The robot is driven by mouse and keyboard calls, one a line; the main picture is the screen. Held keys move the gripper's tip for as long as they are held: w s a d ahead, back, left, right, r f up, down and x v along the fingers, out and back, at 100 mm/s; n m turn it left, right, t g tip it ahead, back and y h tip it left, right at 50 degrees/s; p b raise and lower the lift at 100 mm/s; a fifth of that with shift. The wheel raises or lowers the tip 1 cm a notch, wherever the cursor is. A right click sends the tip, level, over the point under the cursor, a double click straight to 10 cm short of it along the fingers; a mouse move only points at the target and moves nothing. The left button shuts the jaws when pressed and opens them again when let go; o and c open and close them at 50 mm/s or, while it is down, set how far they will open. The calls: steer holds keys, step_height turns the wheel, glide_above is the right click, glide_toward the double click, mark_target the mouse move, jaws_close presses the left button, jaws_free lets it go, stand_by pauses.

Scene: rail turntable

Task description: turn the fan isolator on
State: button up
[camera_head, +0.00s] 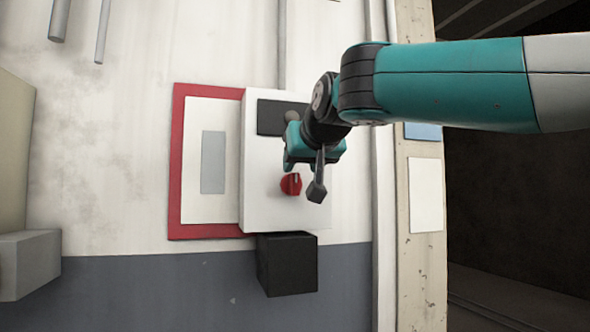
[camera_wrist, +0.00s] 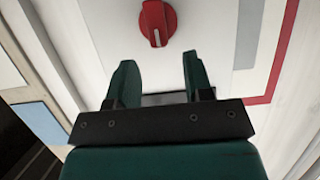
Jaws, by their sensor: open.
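The fan isolator is a white box (camera_head: 260,170) on the wall with a red rotary knob (camera_head: 291,184) on its front. The knob also shows in the wrist view (camera_wrist: 157,20), at the top edge. Its pale pointer mark points up in the head view and down in the wrist view. My gripper (camera_wrist: 159,62) is open and empty, with its two fingers apart and pointing toward the knob's side of the picture. In the head view my gripper (camera_head: 306,155) is in front of the box, just above the knob. The fingers do not appear to straddle the knob.
A red-framed white panel (camera_head: 176,165) with a grey plate (camera_head: 213,162) is left of the box. A black block (camera_head: 287,264) is below it, and a dark plate (camera_head: 270,116) is partly behind my gripper. A grey box (camera_head: 28,264) is at lower left.

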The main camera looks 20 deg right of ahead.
mark_target(293, 184)
steer(key=p+x, duration=0.1)
steer(key=x, duration=0.4)
jaws_close()
